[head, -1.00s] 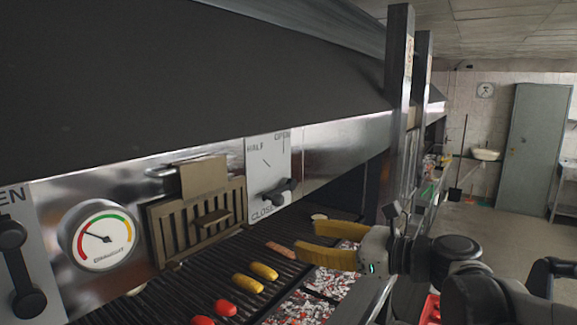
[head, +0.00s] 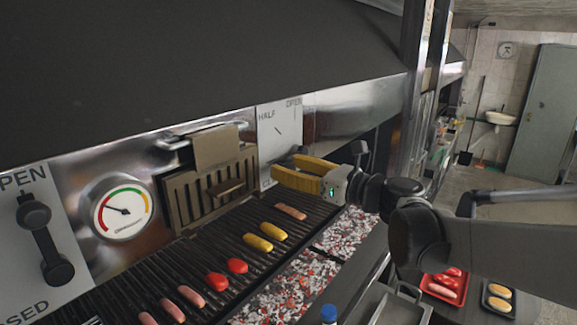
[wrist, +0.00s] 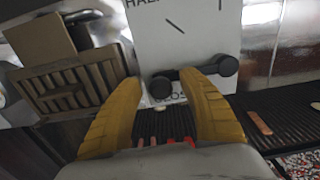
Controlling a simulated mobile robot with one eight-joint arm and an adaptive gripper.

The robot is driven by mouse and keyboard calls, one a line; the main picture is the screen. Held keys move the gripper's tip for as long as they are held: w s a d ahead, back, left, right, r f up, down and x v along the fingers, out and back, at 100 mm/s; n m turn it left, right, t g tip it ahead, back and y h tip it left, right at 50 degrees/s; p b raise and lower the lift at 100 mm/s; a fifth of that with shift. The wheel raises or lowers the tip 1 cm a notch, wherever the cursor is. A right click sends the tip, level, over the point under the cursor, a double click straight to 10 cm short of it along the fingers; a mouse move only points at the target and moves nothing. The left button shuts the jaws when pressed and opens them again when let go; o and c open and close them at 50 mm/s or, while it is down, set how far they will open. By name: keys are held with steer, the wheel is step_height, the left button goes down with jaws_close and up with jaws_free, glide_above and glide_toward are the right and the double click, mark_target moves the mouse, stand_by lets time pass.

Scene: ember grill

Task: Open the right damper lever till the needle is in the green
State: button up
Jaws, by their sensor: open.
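The right damper lever (wrist: 195,79) is a dark bar with black round ends, lying nearly level low on its white plate (wrist: 185,40), near the closed mark. In the head view my gripper hides it and part of the plate (head: 280,125). My gripper (head: 285,172) has yellow fingers, open, in front of the plate's lower part. In the wrist view my gripper (wrist: 165,95) has the lever between and behind its fingertips; one round end shows beyond the right finger. I cannot tell whether they touch. The round gauge (head: 116,208) has its needle pointing left, on the red side, off the green.
A slatted bronze vent (head: 210,185) is left of the plate. Another lever (head: 45,245) is at the far left. The grill (head: 180,275) below holds sausages and red and yellow pieces, with embers (head: 290,285) in front. A steel post (head: 412,90) stands right.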

jaws_close()
steer(key=r+m, duration=0.3)
steer(key=shift+w+d+r+m+p, duration=0.15)
steer(key=shift+w+d+m+p, duration=0.1)
steer(key=shift+m+p, duration=0.1)
steer(key=shift+w+d+r+m, duration=0.1)
steer(key=shift+w+r+m, duration=0.1)
steer(key=shift+r+m, duration=0.4)
jaws_free()
steer(key=shift+f, duration=0.1)
